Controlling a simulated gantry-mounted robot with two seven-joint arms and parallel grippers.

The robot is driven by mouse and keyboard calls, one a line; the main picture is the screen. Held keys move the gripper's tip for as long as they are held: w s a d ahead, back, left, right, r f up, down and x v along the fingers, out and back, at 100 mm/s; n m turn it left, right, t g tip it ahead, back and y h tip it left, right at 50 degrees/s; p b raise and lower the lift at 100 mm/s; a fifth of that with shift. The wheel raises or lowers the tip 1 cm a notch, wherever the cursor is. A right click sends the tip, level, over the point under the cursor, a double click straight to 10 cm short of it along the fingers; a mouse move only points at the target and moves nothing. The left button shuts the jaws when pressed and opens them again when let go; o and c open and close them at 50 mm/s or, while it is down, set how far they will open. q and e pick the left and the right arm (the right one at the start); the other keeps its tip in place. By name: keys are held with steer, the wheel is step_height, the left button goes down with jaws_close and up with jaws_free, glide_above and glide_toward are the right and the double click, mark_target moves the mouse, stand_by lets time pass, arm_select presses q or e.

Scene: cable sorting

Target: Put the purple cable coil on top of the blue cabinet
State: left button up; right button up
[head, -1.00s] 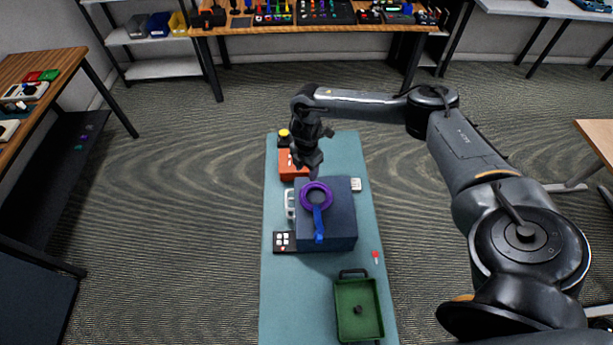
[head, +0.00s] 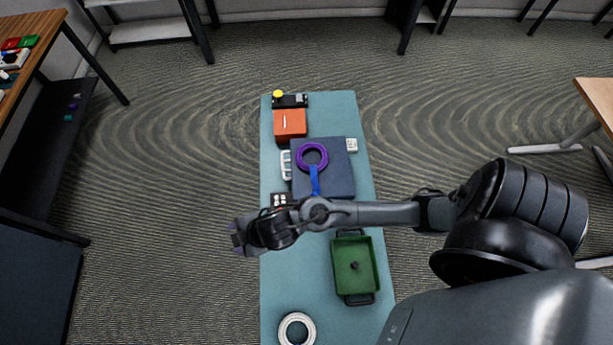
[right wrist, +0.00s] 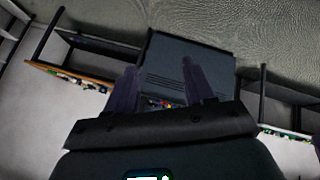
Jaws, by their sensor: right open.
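The purple cable coil (head: 312,157) lies on top of the blue cabinet (head: 334,172), near its back left part. A blue strap (head: 315,181) runs from the coil toward the cabinet's front. My right gripper (head: 237,238) is past the left edge of the teal table, in front and left of the cabinet, and apart from the coil. In the right wrist view its two fingers (right wrist: 163,88) stand apart with nothing between them. My right forearm crosses in front of the cabinet and hides its lower front edge. My left gripper is not in view.
On the teal table (head: 279,282) are an orange box (head: 290,124), a black device with a yellow button (head: 290,100), a green tray (head: 353,269) and a white cable coil (head: 297,329). A white handle-like piece (head: 286,165) is left of the cabinet. Open floor lies left.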

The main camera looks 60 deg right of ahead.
steer(key=s+d+r+m+g+h, duration=0.1)
steer(key=s+d+m+g+h, duration=0.1)
steer(key=s+d+m, duration=0.7)
steer(key=s+d+g, duration=0.1)
steer(key=s+d, duration=0.1)
steer(key=s, duration=0.3)
steer(key=shift+d+g+h, duration=0.25)
steer(key=shift+g+h, duration=0.05)
steer(key=shift+h, duration=0.1)
steer(key=shift+w+r, duration=0.1)
steer(key=shift+r, duration=0.1)
step_height(320, 180, up, 15)
steer(key=p, duration=1.5)
steer(key=shift+f, duration=0.1)
